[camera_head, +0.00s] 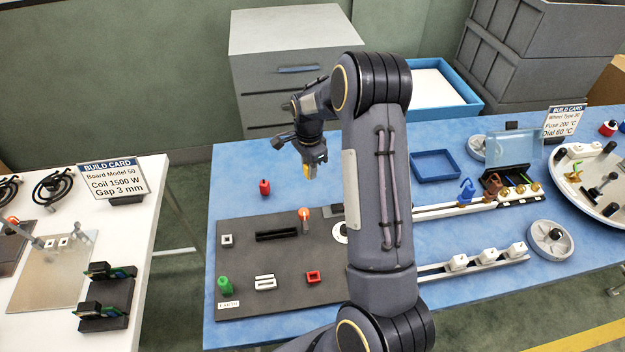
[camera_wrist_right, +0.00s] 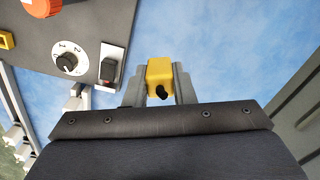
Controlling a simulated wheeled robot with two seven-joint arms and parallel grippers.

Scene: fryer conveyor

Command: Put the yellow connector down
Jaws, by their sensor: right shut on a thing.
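The yellow connector (camera_wrist_right: 160,74) is between the fingers of my right gripper (camera_wrist_right: 160,88) in the right wrist view, with a dark round hole or plug end facing the camera. My right gripper (camera_head: 312,160) also shows in the head view, shut on the connector, a sliver of which shows yellow (camera_head: 306,171). It is held over the blue table (camera_head: 235,188), beyond the dark grey board (camera_head: 240,262). I cannot tell its exact height above the table. My left gripper is not in view.
A red cylinder (camera_head: 265,187) stands left of the gripper. The board carries several parts, including an orange knob (camera_head: 303,213). An empty blue tray (camera_head: 436,166) lies to the right. A grey drawer cabinet (camera_head: 290,60) stands behind. My right arm hides the table's middle.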

